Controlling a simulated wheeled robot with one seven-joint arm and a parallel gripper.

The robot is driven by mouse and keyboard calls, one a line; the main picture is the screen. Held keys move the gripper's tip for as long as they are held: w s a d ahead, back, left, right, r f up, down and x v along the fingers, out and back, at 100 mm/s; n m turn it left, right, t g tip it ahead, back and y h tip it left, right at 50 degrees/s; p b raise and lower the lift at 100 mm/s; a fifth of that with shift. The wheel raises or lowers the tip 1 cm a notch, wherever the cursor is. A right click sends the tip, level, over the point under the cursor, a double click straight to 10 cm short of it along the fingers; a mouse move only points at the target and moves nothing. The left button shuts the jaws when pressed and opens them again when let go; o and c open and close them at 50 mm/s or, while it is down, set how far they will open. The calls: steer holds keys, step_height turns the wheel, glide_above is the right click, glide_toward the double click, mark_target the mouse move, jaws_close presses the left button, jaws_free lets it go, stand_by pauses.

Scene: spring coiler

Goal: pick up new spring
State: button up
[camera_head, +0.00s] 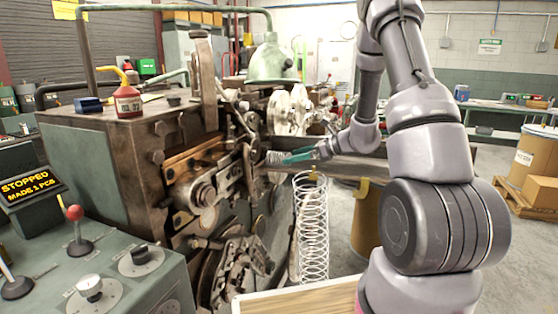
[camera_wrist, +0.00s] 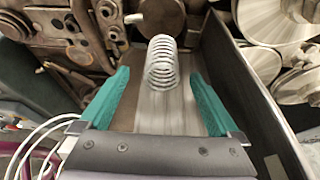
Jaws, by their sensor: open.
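The new spring (camera_wrist: 163,62) is a short silvery coil at the machine's forming head, above a flat metal chute (camera_wrist: 150,105). It lies ahead of and between my teal fingers in the wrist view. It shows small in the head view (camera_head: 274,157), just left of the fingertips. My gripper (camera_wrist: 160,76) is open, one finger on each side, with gaps to the coil. The gripper also shows in the head view (camera_head: 312,153), beside the forming head. Whether the spring is still joined to the machine, I cannot tell.
A long, wide white coil (camera_head: 312,230) hangs below my gripper. The coiler body (camera_head: 90,165) fills the left; its display (camera_head: 30,187) reads "STOPPED MADE 1 PCS". A dark side wall (camera_wrist: 245,75) runs close right of my gripper. A wooden surface (camera_head: 300,302) is at the front.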

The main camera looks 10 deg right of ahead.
mark_target(279, 159)
steer(key=shift+x, duration=2.75)
steer(key=shift+w+d, duration=0.1)
steer(key=c, duration=1.5)
